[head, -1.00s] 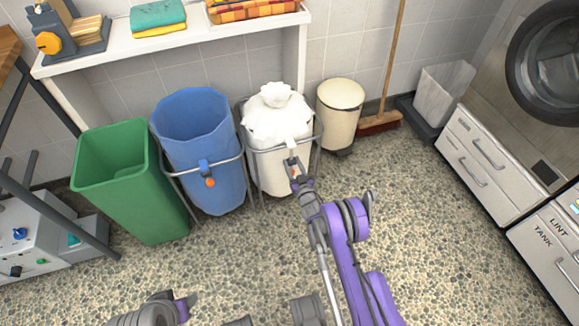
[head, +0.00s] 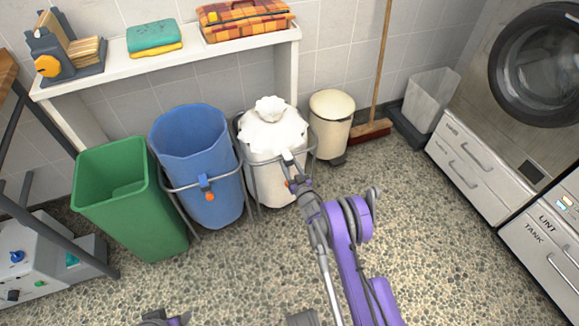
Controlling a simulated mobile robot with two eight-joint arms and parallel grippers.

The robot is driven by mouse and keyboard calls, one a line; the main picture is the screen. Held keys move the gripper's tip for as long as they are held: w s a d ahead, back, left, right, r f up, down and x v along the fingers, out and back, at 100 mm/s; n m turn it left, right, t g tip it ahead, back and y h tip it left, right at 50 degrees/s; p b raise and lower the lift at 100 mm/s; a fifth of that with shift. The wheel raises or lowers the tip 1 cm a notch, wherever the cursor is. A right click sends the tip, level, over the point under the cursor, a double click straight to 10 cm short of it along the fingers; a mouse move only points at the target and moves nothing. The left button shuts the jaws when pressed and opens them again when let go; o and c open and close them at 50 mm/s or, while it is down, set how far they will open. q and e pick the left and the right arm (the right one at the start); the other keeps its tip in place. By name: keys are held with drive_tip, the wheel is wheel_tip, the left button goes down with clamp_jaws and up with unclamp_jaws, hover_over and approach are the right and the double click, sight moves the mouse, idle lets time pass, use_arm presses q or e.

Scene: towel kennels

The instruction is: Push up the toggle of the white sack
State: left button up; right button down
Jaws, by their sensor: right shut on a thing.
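The white sack (head: 272,135) hangs in a grey metal ring stand, with its top gathered into a ruffled knot. My right gripper (head: 291,164) reaches up to its front right side, at the rim of the stand. It is shut on the white sack's small toggle, which is mostly hidden by the fingers. My left gripper is not seen; only a piece of my left arm shows at the bottom edge.
A blue sack (head: 192,140) with a blue and orange toggle (head: 207,190) hangs left of the white one. A green bin (head: 130,205) stands further left. A cream pedal bin (head: 331,125) stands close on the right. A white shelf (head: 190,52) runs behind. The floor to the right is clear.

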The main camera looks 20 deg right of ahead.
drive_tip(key=shift+c, duration=1.6)
unclamp_jaws()
drive_tip(key=s+p, duration=0.1)
drive_tip(key=s, duration=0.9)
drive_tip(key=shift+s+d, duration=0.2)
drive_tip(key=shift+s, duration=0.2)
